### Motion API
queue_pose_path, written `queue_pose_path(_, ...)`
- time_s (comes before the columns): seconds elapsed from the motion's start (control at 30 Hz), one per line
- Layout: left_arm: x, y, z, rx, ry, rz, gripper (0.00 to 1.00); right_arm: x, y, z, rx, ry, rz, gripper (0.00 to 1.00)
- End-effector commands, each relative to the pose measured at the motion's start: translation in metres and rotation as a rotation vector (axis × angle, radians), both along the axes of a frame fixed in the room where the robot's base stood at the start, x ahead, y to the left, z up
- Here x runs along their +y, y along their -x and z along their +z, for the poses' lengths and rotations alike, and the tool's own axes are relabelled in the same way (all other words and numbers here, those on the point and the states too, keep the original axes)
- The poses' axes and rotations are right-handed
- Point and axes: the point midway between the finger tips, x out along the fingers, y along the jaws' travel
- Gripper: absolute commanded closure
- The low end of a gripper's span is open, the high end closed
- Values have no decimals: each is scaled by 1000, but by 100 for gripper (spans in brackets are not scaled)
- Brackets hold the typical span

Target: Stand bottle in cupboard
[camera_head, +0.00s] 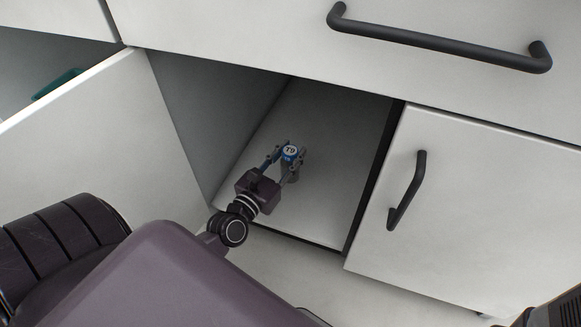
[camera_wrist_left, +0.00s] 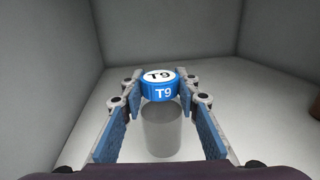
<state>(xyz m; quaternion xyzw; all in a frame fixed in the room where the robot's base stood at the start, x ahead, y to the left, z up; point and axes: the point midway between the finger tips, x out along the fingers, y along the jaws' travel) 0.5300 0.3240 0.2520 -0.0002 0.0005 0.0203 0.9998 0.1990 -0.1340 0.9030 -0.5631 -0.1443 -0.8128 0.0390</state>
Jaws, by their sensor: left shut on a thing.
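The bottle (camera_head: 290,151) has a grey body and a blue cap with a white top marked T9. It is upright inside the open cupboard (camera_head: 341,150), over the cupboard's pale floor near its front. In the left wrist view the bottle (camera_wrist_left: 162,130) is in the middle, between the two fingers. My left gripper (camera_head: 287,160) reaches in from the front left and is shut on the bottle near its cap; it also shows in the left wrist view (camera_wrist_left: 160,92). I cannot tell whether the bottle's base touches the floor. My right gripper is not in view.
An open door panel (camera_head: 110,125) stands left of the opening. A closed door with a dark handle (camera_head: 407,190) is on the right. A drawer front with a long handle (camera_head: 440,42) is above. A brown thing (camera_wrist_left: 315,108) shows at the wrist view's right edge. Cupboard floor behind the bottle is clear.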

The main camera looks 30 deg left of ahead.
Motion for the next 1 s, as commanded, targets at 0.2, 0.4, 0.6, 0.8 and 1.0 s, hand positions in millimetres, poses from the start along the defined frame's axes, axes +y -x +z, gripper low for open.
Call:
queue_pose_path(0.2, 0, 0, -25, -1, -1, -1, 100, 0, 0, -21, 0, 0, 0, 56)
queue_pose_path(0.4, 0, 0, -42, -3, -1, 0, 100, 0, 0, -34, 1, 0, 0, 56)
queue_pose_path(0.6, 0, 0, -40, -3, -1, 0, 100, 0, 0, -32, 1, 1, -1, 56)
queue_pose_path(0.8, 0, 0, -43, 0, -1, -1, 64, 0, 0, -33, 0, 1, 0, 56)
queue_pose_path(1.0, 0, 0, -43, 0, 0, -1, 53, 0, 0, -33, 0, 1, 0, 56)
